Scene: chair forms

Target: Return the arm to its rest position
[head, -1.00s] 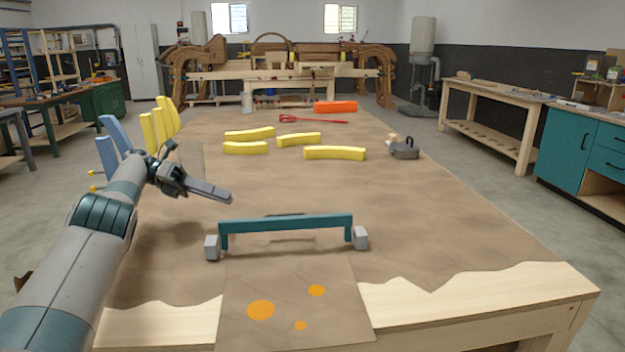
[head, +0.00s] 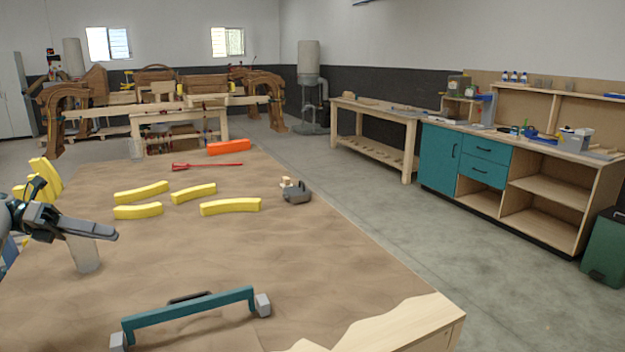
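My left gripper (head: 92,229) shows at the left edge of the head view, above the left side of the brown-covered table (head: 330,270). Its dark fingers point right, and I cannot tell whether they are apart or together. Nothing is clearly seen held in it. The rest of the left arm is cut off by the picture's edge. My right gripper is not in view.
A teal bar with grey end blocks (head: 190,312) lies at the table's near side. Several yellow curved pieces (head: 230,206), a red tool (head: 205,166), an orange piece (head: 229,147) and a dark grey item (head: 297,193) lie farther back. The table's right middle is clear.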

